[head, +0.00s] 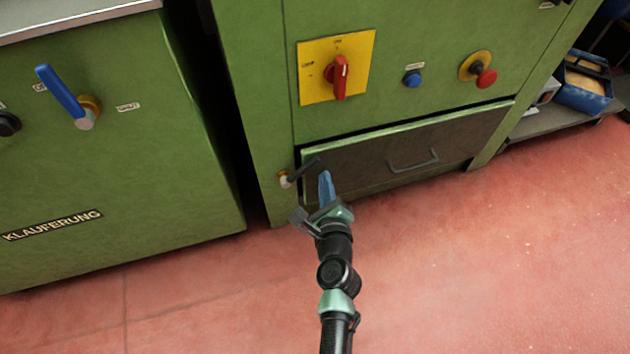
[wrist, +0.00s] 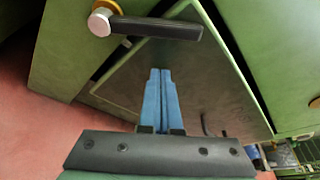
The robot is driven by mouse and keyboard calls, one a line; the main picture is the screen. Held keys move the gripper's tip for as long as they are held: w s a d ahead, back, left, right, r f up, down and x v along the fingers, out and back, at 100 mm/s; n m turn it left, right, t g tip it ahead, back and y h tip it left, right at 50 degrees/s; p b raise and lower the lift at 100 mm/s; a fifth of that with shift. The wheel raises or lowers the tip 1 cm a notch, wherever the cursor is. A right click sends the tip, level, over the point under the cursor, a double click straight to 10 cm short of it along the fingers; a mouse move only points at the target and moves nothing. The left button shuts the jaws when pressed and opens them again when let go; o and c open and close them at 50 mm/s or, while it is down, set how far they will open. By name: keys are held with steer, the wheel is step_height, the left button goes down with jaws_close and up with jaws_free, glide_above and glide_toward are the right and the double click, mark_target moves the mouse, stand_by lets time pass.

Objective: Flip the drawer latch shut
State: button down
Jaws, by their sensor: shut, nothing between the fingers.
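The drawer latch (head: 303,171) is a dark lever on a brass pivot at the left edge of the drawer. In the head view it points right and up across the edge of the drawer front (head: 375,160). The latch also shows near the top of the wrist view (wrist: 160,27), its pale pivot cap on the left. My gripper (head: 324,174) has blue fingers, shut and empty, just right of and below the lever in the head view. In the wrist view the fingertips (wrist: 160,70) are below the lever, and a small gap shows between them.
The drawer handle (head: 413,161) is a dark bar right of my gripper. Above the drawer are a red rotary switch (head: 340,76), a blue button (head: 412,78) and a red button (head: 486,78). A green cabinet with a blue lever (head: 62,92) stands at left. The red floor is clear.

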mark_target(313, 168)
steer(key=shift+s+a+r+p, duration=0.25)
steer(key=shift+a+r+p, duration=0.3)
steer(key=shift+r, duration=0.2)
steer(key=shift+s+a+r+p, duration=0.25)
steer(key=shift+a+r+p, duration=0.15)
steer(key=shift+a+r, duration=0.25)
steer(key=shift+r, duration=0.1)
steer(key=shift+r+n+p, duration=0.1)
steer(key=shift+n+p, duration=0.2)
steer(key=shift+p, duration=0.3)
